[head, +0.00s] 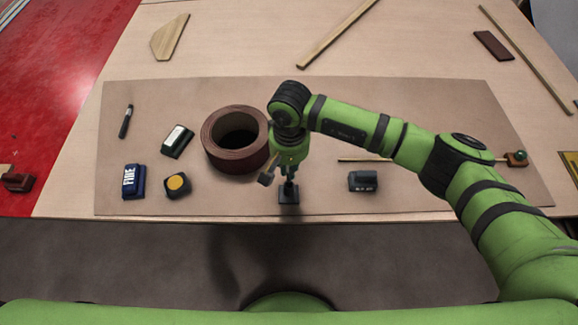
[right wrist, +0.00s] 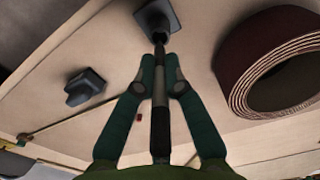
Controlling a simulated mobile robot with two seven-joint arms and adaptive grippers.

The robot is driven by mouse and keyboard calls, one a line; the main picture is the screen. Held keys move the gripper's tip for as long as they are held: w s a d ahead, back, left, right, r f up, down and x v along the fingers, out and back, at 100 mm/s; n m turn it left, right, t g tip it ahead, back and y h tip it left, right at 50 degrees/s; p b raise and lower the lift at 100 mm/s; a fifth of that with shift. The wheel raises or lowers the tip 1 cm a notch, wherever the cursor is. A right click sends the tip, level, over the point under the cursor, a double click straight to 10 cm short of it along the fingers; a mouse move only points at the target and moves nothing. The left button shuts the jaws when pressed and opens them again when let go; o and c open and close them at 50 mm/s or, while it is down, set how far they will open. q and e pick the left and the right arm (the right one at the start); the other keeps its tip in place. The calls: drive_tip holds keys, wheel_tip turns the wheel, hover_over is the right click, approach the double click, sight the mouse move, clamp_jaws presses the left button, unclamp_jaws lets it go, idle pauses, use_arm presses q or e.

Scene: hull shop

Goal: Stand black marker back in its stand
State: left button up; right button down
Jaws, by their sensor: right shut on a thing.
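My right gripper (head: 289,172) points down over the front edge of the brown mat, just above the small black square stand (head: 289,196). In the right wrist view the gripper (right wrist: 160,72) is shut on a slim black marker (right wrist: 160,115) with a grey band. My left gripper is out of view.
A brown roll (head: 222,155) stands close left of the gripper. A dark block (head: 362,181) lies to its right. Further left are a dark pen-like item (head: 126,121), a green-and-white block (head: 177,141), a blue box (head: 134,181) and a yellow-topped block (head: 177,185). The mat's back is clear.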

drive_tip(key=shift+f+b, duration=0.25)
drive_tip(key=shift+b, duration=0.6)
idle(1.1)
drive_tip(key=shift+f+b, duration=0.7)
drive_tip(key=shift+b, duration=0.45)
idle(0.8)
drive_tip(key=shift+f+b, duration=0.25)
drive_tip(key=shift+b, duration=0.85)
idle(1.1)
drive_tip(key=shift+f+b, duration=0.5)
drive_tip(key=shift+b, duration=0.4)
idle(0.9)
